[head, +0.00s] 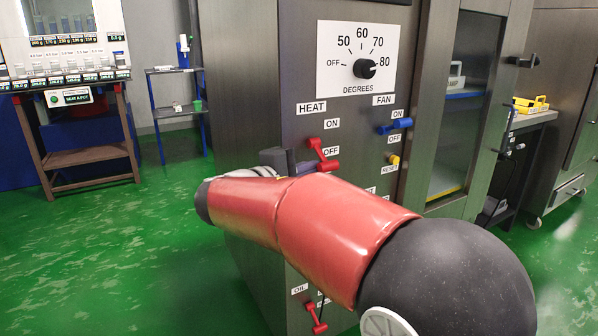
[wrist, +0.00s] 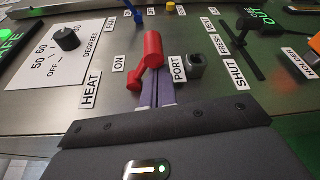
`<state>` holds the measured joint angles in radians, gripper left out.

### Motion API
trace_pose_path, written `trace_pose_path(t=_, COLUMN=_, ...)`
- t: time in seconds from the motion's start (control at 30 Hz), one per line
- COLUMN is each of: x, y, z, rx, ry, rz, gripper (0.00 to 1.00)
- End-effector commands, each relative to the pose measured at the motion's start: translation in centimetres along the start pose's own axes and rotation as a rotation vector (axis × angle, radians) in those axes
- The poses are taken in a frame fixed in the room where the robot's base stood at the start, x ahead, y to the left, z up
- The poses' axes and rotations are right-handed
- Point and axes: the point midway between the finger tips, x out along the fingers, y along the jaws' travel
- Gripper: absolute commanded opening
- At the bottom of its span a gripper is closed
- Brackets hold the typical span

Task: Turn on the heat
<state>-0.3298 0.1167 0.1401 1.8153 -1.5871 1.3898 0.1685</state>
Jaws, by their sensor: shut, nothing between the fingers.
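The heat switch is a red lever (head: 323,158) on the dark cabinet panel, beside the ON and OFF labels under HEAT. Its pivot is higher and its handle slants down beside OFF. In the wrist view the red lever (wrist: 153,50) stands straight ahead of my fingers, its handle away from the ON label (wrist: 118,63). My gripper (wrist: 158,92) is shut and empty, its tips right at the lever's handle; I cannot tell whether they touch. In the head view my gripper (head: 300,163) is just left of the handle, partly hidden by my red arm.
A dial (head: 365,68) marked in degrees is above, pointing near 80. To the right are the blue fan lever (head: 394,127) and a yellow reset button (head: 394,159). A lower red lever (head: 317,318) is near OIL.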

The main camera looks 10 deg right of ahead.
Motion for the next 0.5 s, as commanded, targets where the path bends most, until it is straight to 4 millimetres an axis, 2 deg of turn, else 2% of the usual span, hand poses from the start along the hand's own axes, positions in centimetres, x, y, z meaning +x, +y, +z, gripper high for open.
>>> trace_pose_path(t=0.5, x=-0.04, y=0.35, z=0.15, rx=-0.028, ry=0.001, rz=-0.009, gripper=0.00)
